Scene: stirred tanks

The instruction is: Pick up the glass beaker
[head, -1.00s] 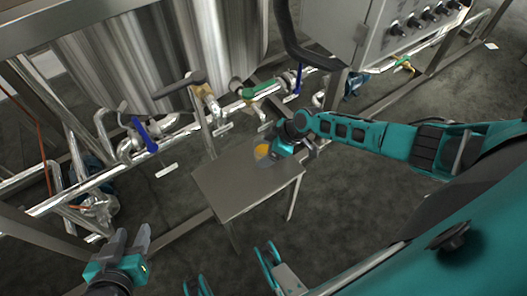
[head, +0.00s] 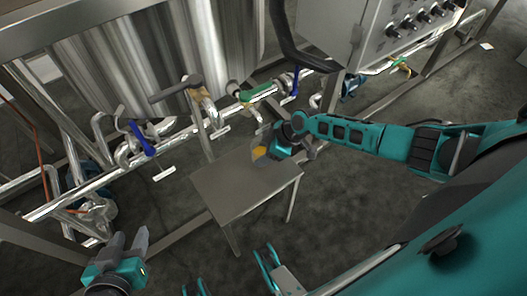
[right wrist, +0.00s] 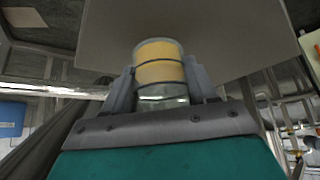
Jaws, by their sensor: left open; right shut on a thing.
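The glass beaker (head: 260,153) holds yellow-orange liquid. In the head view it is at the far edge of the small metal table (head: 235,194). My right gripper (head: 273,146) comes from the right and is shut on the beaker. In the right wrist view the beaker (right wrist: 160,72) sits between the two fingers of my right gripper (right wrist: 163,88), with the table (right wrist: 225,30) behind it. I cannot tell whether its base touches the table. My left gripper (head: 130,244) is open and empty at the lower left, apart from the table.
Behind the table stands a large steel tank (head: 165,55) with pipes and valves, including a blue-handled valve (head: 141,137) and a green one (head: 258,93). A control cabinet (head: 345,30) is at the upper right. The rest of the tabletop is bare.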

